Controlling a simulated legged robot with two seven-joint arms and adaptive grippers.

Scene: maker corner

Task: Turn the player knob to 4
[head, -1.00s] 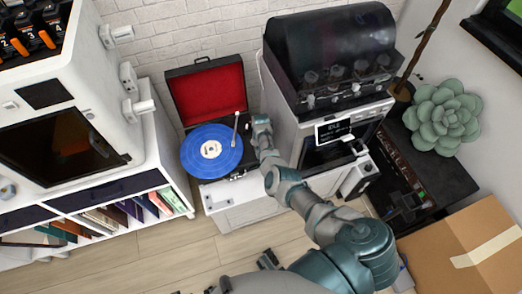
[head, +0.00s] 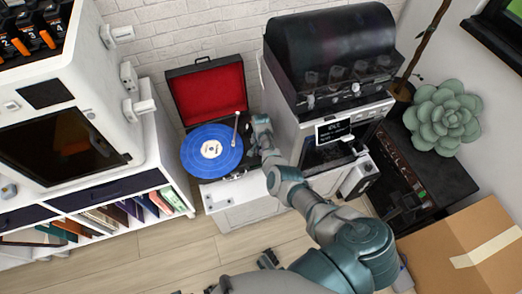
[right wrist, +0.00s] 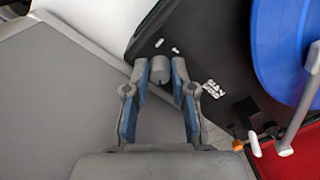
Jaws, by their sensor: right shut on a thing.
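The record player (head: 222,172) is an open black case with a red-lined lid, a blue record (head: 211,150) and a pale tonearm (head: 235,130). In the right wrist view a small grey round knob (right wrist: 160,68) stands on the player's black top, with white marks around it too small to read. My right gripper (head: 250,158) is at the player's right side. In the right wrist view its two blue-padded fingers (right wrist: 160,78) are shut on the knob, one on each side. In the head view the knob is hidden or too small to see. My left gripper is not clearly seen.
A grey machine with a dark hood (head: 330,50) and a small screen (head: 333,130) stands close on the right. A white cabinet (head: 135,160) with books is on the left. A cardboard box (head: 470,250) is at the lower right. Bare floor lies in front.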

